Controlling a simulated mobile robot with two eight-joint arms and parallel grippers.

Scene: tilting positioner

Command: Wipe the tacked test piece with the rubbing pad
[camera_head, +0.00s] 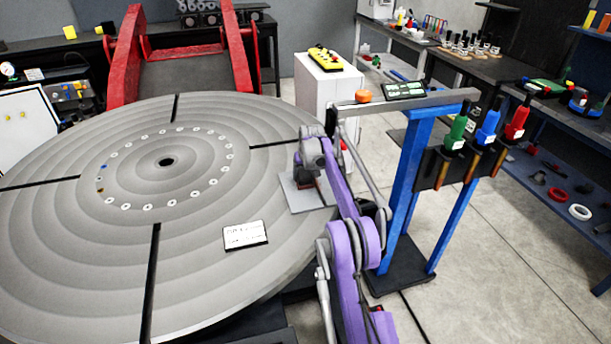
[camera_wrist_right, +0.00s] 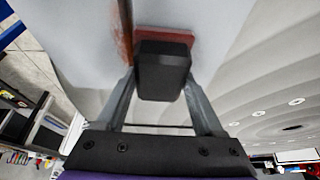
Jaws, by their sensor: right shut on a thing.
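The test piece (camera_head: 290,196) is a flat grey plate lying on the right edge of the large round table. It fills much of the right wrist view (camera_wrist_right: 75,35), where a rusty brown streak (camera_wrist_right: 126,35) runs along it. The rubbing pad has a black grip (camera_wrist_right: 163,72) and a red underside (camera_wrist_right: 176,36). My right gripper (camera_wrist_right: 162,88) is shut on the black grip, and the pad is at the plate, just beside the streak. I cannot tell whether it touches. In the head view my right gripper (camera_head: 311,172) covers most of the pad. My left gripper is out of view.
The round grey table (camera_head: 75,270) has slots and a ring of small discs. A white card (camera_head: 245,235) lies on it near the plate. A blue stand (camera_head: 409,180) with green, blue and red bottles is close right of my arm. A white cabinet (camera_head: 318,100) stands behind.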

